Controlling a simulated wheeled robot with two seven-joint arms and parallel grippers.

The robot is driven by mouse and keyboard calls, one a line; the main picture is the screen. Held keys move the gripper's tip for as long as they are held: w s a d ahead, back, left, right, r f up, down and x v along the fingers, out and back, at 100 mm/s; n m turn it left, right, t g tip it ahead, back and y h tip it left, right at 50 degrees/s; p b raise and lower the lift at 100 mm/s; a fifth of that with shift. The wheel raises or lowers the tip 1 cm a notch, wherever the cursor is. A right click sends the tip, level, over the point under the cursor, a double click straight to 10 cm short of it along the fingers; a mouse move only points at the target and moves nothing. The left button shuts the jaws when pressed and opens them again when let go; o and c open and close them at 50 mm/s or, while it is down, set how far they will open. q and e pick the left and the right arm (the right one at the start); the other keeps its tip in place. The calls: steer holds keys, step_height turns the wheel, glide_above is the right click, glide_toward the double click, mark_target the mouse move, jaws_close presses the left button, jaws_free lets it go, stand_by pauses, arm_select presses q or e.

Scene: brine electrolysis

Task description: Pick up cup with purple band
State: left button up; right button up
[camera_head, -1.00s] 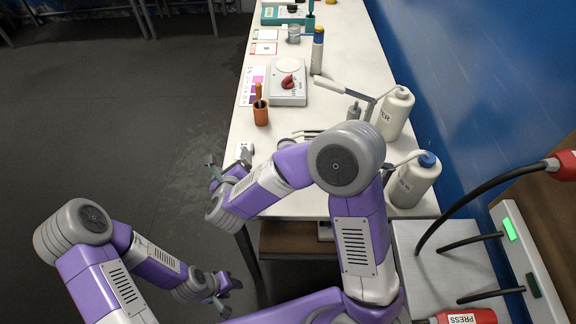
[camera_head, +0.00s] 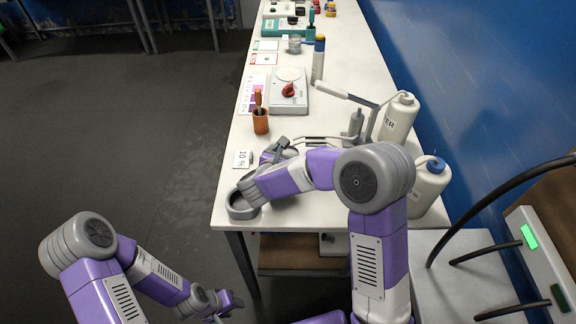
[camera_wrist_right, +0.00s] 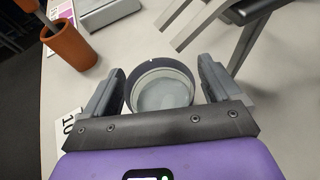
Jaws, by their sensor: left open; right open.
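In the right wrist view, a round cup (camera_wrist_right: 161,88) with a pale inside and a dark purplish band around its rim sits on the white table. My right gripper (camera_wrist_right: 163,86) is open, with one finger on each side of the cup. I cannot tell whether the fingers touch it. In the head view my right gripper (camera_head: 277,150) is low over the near part of the table, and the arm largely hides the cup. My left gripper (camera_head: 229,304) is open and empty, low beside the table's near end.
An orange holder (camera_head: 261,121) and a "10 %" card (camera_head: 242,158) are close to the right gripper. A metal stand (camera_head: 366,122) with horizontal rods is to its right. White bottles (camera_head: 398,116) line the wall side. A white device with a red knob (camera_head: 288,91) stands farther back.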

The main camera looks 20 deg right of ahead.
steer(key=shift+w+d+f, duration=0.15)
steer(key=shift+w+d, duration=0.2)
steer(key=shift+w, duration=0.05)
steer(key=c, duration=1.1)
steer(key=shift+c, duration=1)
